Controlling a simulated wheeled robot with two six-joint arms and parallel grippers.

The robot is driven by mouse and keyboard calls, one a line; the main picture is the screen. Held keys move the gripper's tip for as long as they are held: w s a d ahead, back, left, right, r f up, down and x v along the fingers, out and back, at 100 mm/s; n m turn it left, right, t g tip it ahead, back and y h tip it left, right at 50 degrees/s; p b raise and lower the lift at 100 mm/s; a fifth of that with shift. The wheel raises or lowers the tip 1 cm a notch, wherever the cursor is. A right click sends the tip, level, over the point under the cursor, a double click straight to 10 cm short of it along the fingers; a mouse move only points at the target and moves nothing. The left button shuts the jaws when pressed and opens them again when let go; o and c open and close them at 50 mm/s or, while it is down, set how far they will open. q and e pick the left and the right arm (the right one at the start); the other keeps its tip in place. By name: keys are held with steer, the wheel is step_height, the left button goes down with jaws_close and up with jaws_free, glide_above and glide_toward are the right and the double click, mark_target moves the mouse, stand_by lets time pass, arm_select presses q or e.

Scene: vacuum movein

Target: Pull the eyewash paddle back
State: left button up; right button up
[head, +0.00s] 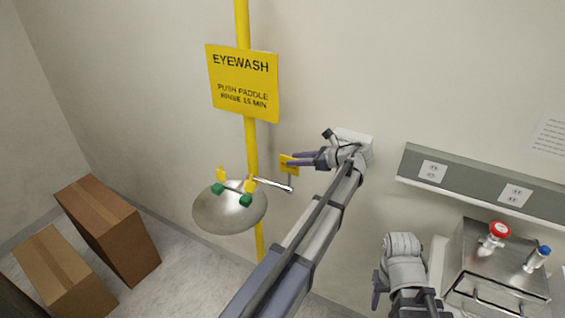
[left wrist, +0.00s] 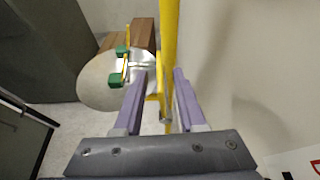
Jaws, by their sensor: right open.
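The yellow eyewash paddle (head: 289,168) is a small upright plate at the end of a silver lever (head: 272,184), right of the yellow pole (head: 251,150). My left gripper (head: 292,160) is at the paddle, its purple fingers overlapping it in the head view. In the left wrist view the fingers (left wrist: 160,78) are spread, with the paddle (left wrist: 154,112) seen nearly edge-on between them, and gaps show beside it. Contact cannot be told. The steel bowl (head: 230,212) with green nozzles stands left of the paddle. My right gripper (head: 379,288) is open and empty, low on the right.
A yellow EYEWASH sign (head: 242,82) hangs on the pole above. Cardboard boxes (head: 110,225) stand on the floor at left. A grey outlet rail (head: 480,185) and a steel unit with red and blue knobs (head: 495,265) are at right. The wall is close behind the paddle.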

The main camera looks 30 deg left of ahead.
mark_target(282, 160)
arm_select(q)
steer(key=b+x, duration=0.1)
steer(key=x, duration=0.3)
steer(key=shift+a+f, duration=0.1)
steer(key=shift+f, duration=0.15)
steer(key=shift+b+x, duration=0.4)
steer(key=shift+x, duration=0.45)
steer(key=shift+r, duration=0.1)
jaws_close()
stand_by(0.4)
